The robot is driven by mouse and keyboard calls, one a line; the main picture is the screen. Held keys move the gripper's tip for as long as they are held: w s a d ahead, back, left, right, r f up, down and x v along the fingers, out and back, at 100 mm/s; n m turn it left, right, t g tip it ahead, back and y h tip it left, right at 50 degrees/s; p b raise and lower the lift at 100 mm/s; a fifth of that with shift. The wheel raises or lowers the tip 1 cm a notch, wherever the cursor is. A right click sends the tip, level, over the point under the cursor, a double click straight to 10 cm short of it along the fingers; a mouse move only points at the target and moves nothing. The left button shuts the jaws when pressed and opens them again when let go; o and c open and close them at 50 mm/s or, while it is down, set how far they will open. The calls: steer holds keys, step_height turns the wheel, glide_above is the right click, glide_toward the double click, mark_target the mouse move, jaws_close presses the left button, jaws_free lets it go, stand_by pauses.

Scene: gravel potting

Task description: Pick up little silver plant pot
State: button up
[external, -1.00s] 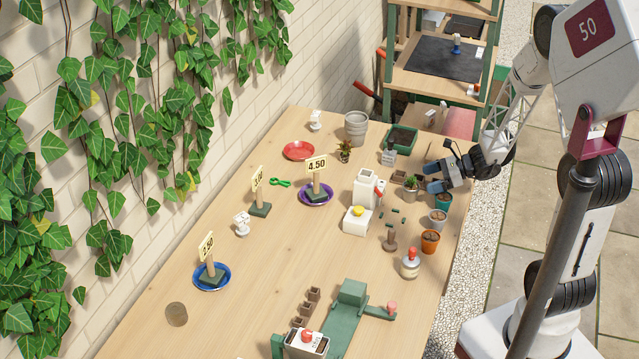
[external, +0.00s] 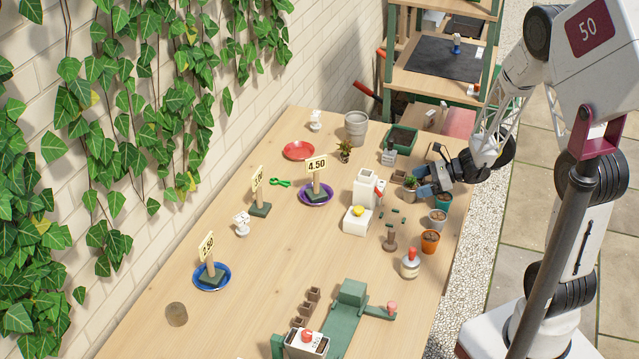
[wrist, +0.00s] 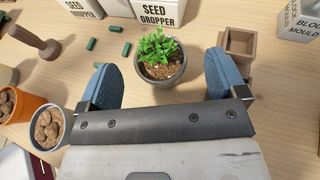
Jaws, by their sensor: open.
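A small grey-silver pot with a green leafy plant (wrist: 162,72) sits between my two blue fingers in the wrist view, slightly beyond them, with a visible gap on each side. In the external view this planted pot (external: 408,192) stands just left of my gripper (external: 428,178). My gripper (wrist: 162,88) is open and empty, fingers on either side of the pot in view. Another small grey pot filled with brown pebbles (wrist: 48,128) is at the wrist view's lower left; it also shows in the external view (external: 437,217).
An orange pot (external: 430,241) and a teal pot (external: 443,201) stand near the table's right edge. White seed dropper boxes (external: 365,188) are left of the planted pot. A small brown square pot (wrist: 238,44) is close to my right finger. Green pellets (wrist: 91,44) lie nearby.

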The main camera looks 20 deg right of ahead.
mark_target(413, 185)
steer(key=shift+x, duration=1.9)
steer(key=shift+s, duration=0.1)
steer(key=c, duration=1.1)
